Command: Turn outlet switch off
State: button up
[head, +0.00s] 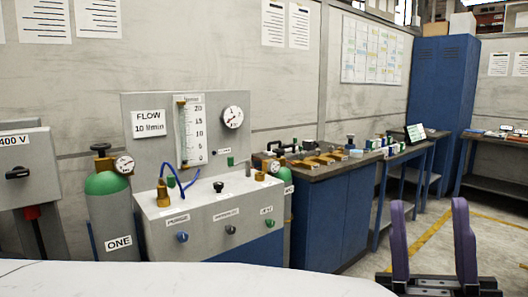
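A grey outlet box (40,150) with a label ending in "400 V" is cut by the left edge of the head view. On its front is a black rotary switch (18,173), its handle lying roughly horizontal. A red plug (32,212) with a dark cable hangs below the box. My gripper (429,204) shows at the lower right, two purple fingers pointing up from a dark base. The fingers are wide apart with nothing between them. My gripper is far to the right of the switch and not touching anything.
Blue workbenches (335,210) and a blue cabinet (440,85) stand further right. A white surface fills the lower left foreground.

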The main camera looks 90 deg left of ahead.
aim_at(19, 172)
jog(key=u, duration=4.1)
jog(key=i, duration=0.65)
